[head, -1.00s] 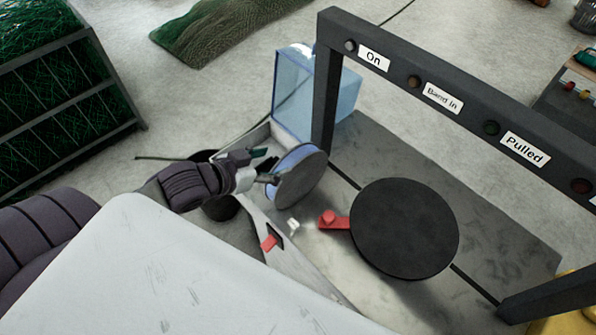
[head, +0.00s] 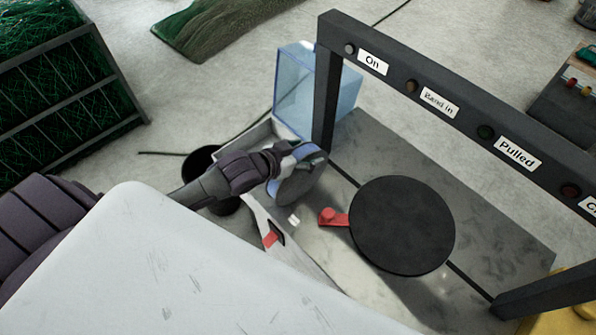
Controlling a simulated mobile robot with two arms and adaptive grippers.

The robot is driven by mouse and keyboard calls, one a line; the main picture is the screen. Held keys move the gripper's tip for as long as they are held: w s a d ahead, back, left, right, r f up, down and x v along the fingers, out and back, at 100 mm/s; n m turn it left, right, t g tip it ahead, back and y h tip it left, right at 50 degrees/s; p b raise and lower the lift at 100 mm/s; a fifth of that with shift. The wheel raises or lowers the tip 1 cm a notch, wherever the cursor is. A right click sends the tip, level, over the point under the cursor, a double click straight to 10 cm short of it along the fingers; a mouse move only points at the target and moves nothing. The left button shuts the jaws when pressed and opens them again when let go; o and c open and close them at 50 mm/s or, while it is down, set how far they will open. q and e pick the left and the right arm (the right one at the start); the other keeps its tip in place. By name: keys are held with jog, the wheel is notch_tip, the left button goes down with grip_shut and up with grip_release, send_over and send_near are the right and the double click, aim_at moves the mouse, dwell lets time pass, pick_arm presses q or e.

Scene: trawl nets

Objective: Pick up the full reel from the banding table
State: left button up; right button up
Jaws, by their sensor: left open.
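A reel (head: 302,185) with a grey round face and a pale blue rim stands on edge at the left end of the banding table (head: 500,240). My left gripper (head: 311,158) is open at the reel's upper part, over its rim and face. The gripper and wrist hide part of the reel's left side. I cannot tell whether the fingers touch it. My right gripper is out of view.
A large black disc (head: 402,226) with a red lever (head: 333,217) sits on the table. A dark frame (head: 455,110) with labelled lamps spans above it. A clear blue box (head: 295,90) stands behind the reel. A green net crate (head: 60,90) is at left.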

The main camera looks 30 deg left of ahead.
pick_arm(q)
jog(key=shift+s, duration=0.1)
jog(key=shift+c, duration=1.4)
grip_shut()
jog(key=shift+r, duration=0.15)
jog(key=shift+r, duration=0.1)
